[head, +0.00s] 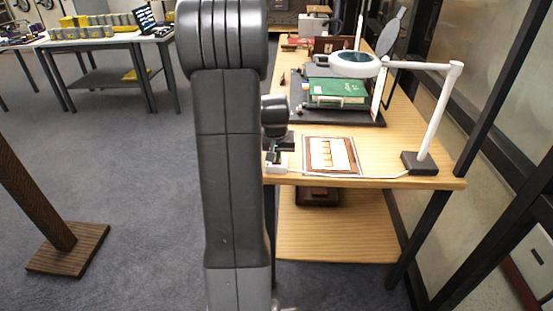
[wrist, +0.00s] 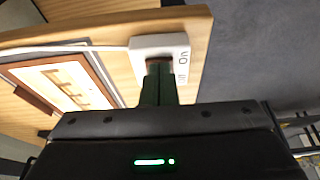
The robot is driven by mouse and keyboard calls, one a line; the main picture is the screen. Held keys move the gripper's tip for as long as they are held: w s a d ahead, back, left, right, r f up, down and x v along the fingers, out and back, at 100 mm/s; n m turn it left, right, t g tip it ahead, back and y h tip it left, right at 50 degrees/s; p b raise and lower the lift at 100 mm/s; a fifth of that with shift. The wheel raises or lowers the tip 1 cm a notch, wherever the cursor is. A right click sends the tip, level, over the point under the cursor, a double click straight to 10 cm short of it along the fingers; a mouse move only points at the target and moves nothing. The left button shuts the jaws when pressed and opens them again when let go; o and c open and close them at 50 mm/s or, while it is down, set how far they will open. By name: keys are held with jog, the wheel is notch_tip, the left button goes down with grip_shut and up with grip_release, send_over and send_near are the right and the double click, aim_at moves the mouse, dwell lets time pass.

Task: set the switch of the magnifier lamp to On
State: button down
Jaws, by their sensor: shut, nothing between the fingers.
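The magnifier lamp (head: 438,110) has a white jointed arm, a round head and a dark base on the table's near right corner. Its switch is a small white box (head: 277,168) at the table's near left corner, with a cable running toward the lamp's base. In the wrist view the switch box (wrist: 178,46) carries "On" and "Off" lettering on its right side and a brown part in its middle. My gripper (head: 279,150) is shut and empty. Its dark green fingertips (wrist: 159,72) are at the brown part and partly hide it; contact and the switch's setting cannot be told.
A framed sheet (head: 332,155) lies beside the switch on the wooden table (head: 385,150). Behind it are a green book (head: 337,91) and a dark tray (head: 340,118). A brown post stand (head: 68,247) is on the floor at left; the carpet between is clear.

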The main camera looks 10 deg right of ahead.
jog(key=shift+w+r, duration=0.15)
jog(key=shift+w+d+r+p, duration=0.25)
jog(key=shift+w+p, duration=0.15)
jog(key=shift+w, duration=0.2)
jog(key=shift+r, duration=0.4)
jog(key=p+v, duration=0.3)
jog(key=v, duration=0.1)
jog(key=shift+w+r, duration=0.25)
jog(key=shift+w, duration=0.1)
jog(key=s+v, duration=0.2)
jog(key=v, duration=0.6)
jog(key=shift+a+b, duration=0.3)
jog(key=shift+b, duration=0.05)
jog(key=shift+f, duration=0.1)
